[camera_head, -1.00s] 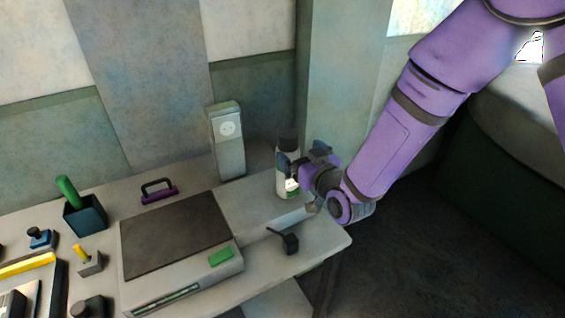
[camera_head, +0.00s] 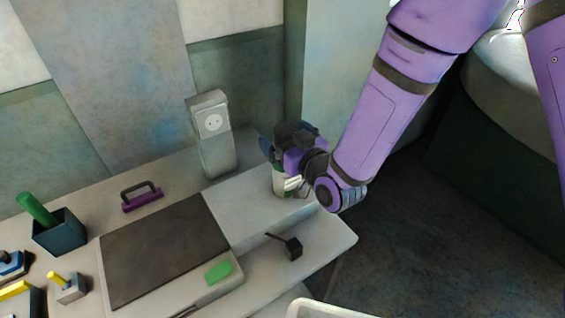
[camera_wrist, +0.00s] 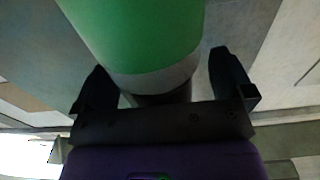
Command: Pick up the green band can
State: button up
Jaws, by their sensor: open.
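The green band can (camera_head: 277,183) stands upright on the raised pale ledge near the right end of the bench. Its lower white and green part shows in the head view, and my gripper hides much of its upper part. In the wrist view the can's green band (camera_wrist: 140,30) fills the upper middle, with a pale strip and a dark part below it. My gripper (camera_head: 277,152) is at the can's upper part, with its fingers open. In the wrist view one finger is on each side of the can, with a visible gap on each side.
A grey post with a socket (camera_head: 208,150) stands left of the can. A dark panel (camera_head: 165,250), a purple handle (camera_head: 143,201), a cup with a green stick (camera_head: 60,236) and a black block with a lever (camera_head: 292,249) lie further left or in front. A pale rim (camera_head: 325,308) shows at the bottom.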

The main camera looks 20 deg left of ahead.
jog(key=c, duration=1.6)
grip_shut()
jog(key=shift+r, duration=0.1)
